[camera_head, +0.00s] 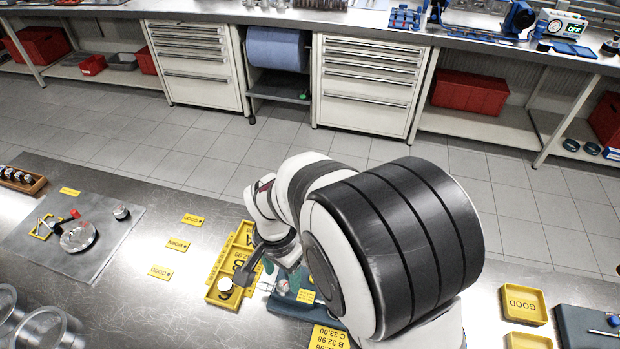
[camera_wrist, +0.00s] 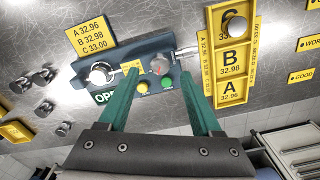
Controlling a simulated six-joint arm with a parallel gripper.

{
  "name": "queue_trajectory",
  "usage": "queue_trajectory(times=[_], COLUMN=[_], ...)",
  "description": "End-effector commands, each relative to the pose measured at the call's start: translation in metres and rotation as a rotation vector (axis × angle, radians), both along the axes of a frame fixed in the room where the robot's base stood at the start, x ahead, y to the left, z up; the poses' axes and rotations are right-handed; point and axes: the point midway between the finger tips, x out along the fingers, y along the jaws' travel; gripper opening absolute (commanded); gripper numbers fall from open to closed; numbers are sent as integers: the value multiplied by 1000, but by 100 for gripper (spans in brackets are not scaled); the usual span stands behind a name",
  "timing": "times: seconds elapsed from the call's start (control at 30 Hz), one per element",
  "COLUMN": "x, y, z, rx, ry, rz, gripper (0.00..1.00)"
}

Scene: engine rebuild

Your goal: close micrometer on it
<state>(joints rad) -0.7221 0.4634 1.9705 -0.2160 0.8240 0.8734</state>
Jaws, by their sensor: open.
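The micrometer (camera_wrist: 125,62) is a dark blue-grey bench unit with a round silver part (camera_wrist: 101,73) at its left end and a metal spindle (camera_wrist: 186,51) at its right. A dial with a red mark, a yellow button and a green button (camera_wrist: 142,87) sit on its front. A green "OPEN" label is partly hidden by a finger. In the head view my arm covers much of the unit (camera_head: 290,291). My gripper (camera_wrist: 158,76) is open and empty, its two green fingers apart in front of the unit. Whether they touch it I cannot tell.
A yellow tray (camera_wrist: 219,68) marked A, B and C stands right of the micrometer, with a round metal piece (camera_wrist: 236,26) in it. A yellow size card (camera_wrist: 90,37) lies behind. Several small dark metal parts (camera_wrist: 45,76) lie left. A grey mat (camera_head: 110,239) with tools is farther left.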

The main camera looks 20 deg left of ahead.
Motion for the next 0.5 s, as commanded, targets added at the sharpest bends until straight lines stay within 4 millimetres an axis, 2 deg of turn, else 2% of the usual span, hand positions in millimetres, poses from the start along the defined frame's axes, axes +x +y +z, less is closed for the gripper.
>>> queue_trajectory(times=[0.1,0.2,0.5], x=[0,0,0], y=[0,0,0], z=[-21,-31,-37], rx=[-1,-1,1], ry=[3,1,0], rz=[-1,0,-1], gripper=[66,66,66])
